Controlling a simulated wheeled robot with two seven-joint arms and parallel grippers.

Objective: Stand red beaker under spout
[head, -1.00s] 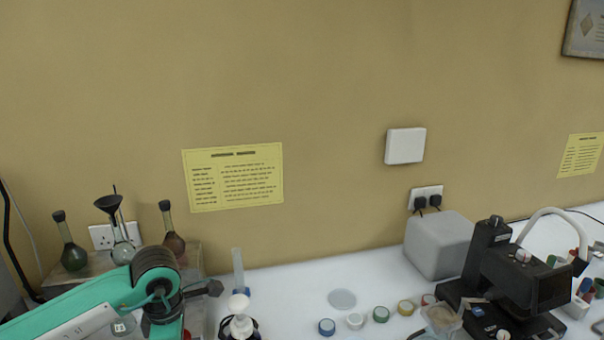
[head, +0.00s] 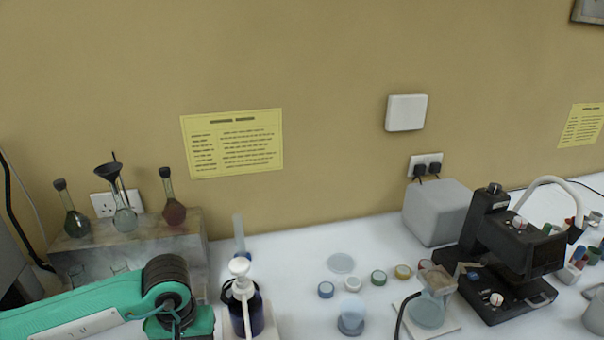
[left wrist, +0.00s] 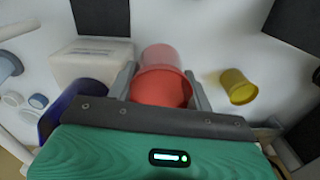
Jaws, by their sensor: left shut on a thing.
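In the left wrist view the red beaker (left wrist: 162,82) is between the two fingers of my left gripper (left wrist: 160,80), which is shut on it. I cannot tell whether it touches the surface below. A dark blue bottle (left wrist: 72,98) and a white block (left wrist: 92,62) are just left of the beaker. In the head view a dark blue bottle with a white pump top and spout (head: 241,268) stands on the bench, right of my left arm. My left gripper and the red beaker are hidden in the head view. My right gripper is not in view.
A grey stand (head: 185,244) with several flasks is behind my left arm. Small coloured lids (head: 379,278), a glass vessel (head: 430,305) and a black microscope (head: 515,255) are at the right.

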